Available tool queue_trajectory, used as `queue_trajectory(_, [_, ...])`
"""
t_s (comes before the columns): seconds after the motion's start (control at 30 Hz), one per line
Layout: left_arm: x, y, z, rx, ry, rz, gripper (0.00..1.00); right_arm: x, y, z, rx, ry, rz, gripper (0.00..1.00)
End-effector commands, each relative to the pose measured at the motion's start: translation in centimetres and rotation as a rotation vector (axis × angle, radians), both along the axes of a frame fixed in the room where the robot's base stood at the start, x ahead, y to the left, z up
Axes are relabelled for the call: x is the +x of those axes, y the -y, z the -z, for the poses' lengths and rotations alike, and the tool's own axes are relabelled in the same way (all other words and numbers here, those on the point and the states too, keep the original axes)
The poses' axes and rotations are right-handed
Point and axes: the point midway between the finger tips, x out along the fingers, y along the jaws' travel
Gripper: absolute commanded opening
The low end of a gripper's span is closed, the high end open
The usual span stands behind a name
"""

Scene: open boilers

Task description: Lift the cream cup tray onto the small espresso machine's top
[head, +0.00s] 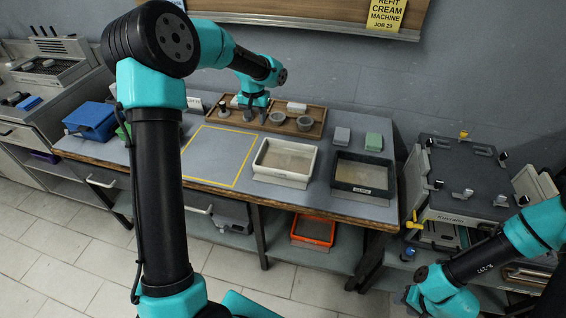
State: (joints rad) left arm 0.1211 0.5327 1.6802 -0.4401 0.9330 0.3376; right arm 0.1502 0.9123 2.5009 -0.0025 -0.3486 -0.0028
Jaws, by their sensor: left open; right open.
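A cream-rimmed tray (262,155) with a tan inside sits on the workbench, right of a yellow taped outline. A machine with a dark top (462,165) stands at the right, with several small pale fittings on top; I take it for the small espresso machine. My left gripper (254,116) is open, pointing down at the wooden organiser behind the cream tray, close to its small grey cups. I cannot tell whether it touches anything. My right gripper (405,296) is low at the lower right, in front of the machine and away from the tray; its fingers are small and dark.
A dark-rimmed tray (362,189) stands right of the cream one. The wooden organiser (315,122) lines the bench back. Grey (342,136) and green (373,142) blocks lie near it. The taped area (210,155) is clear. An orange bin (312,231) sits below. A blue bin (90,120) stands left.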

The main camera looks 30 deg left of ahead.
Motion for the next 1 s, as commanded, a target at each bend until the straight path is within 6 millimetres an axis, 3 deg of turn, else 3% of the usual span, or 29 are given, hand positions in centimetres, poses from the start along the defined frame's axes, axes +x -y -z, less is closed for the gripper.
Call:
queue_trajectory(0.27, [-0.1,0.1,1.0,-0.002,-0.003,0.000,0.40,0.0,0.0,0.0,0.000,0.000,0.000,0.43])
queue_trajectory(0.8, [-0.1,0.1,9.8,-0.003,-0.004,0.001,0.40,0.0,0.0,0.0,0.000,0.000,0.000,0.43])
queue_trajectory(1.0, [-0.1,0.1,12.0,-0.002,-0.002,-0.001,0.40,0.0,0.0,0.0,0.000,0.000,0.000,0.43])
